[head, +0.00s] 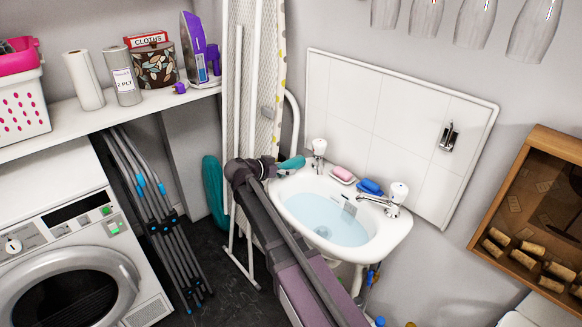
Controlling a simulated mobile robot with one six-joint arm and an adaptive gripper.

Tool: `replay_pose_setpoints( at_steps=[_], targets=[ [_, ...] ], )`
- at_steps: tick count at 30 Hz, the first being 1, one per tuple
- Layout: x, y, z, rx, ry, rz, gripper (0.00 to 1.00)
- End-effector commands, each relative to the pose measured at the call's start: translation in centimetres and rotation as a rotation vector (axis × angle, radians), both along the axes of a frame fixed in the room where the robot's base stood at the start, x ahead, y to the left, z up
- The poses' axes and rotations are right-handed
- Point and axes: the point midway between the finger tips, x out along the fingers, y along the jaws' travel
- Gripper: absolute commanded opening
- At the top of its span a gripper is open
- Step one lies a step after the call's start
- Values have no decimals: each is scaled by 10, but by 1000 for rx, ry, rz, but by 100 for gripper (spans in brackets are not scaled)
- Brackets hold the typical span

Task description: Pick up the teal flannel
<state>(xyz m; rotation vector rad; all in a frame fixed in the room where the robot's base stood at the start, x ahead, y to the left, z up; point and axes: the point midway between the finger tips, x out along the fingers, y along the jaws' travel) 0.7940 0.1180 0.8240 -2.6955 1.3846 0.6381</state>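A small teal piece of what looks like cloth (291,163) lies at the back left rim of the white sink (393,232); I take it for the flannel. A dark, jointed shape with a long mauve body rises from the bottom centre and ends right beside its left end. I cannot tell whether they touch. I cannot make out my gripper's fingers or whether they hold anything. A larger teal oval (214,190) stands upright on the floor beside the white ironing board.
The sink holds water, with taps, a pink soap (343,173) and a blue item (370,187) on its rim. A washing machine (65,270) and folded grey rack (160,225) stand left. A cork-filled wooden case (560,165) hangs right.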

Motion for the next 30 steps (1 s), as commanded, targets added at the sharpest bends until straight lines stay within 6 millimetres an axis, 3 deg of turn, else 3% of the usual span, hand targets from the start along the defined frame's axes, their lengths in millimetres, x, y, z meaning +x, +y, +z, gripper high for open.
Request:
replay_pose_setpoints(
  at_steps=[1,5,6,20,30],
  targets=[
    [0,0,0,0,0,0,56],
    [0,0,0,0,0,0,17],
    [0,0,0,0,0,0,15],
    [0,0,3,1,1,0,15],
    [0,0,22,0,0,0,15]
  ],
)
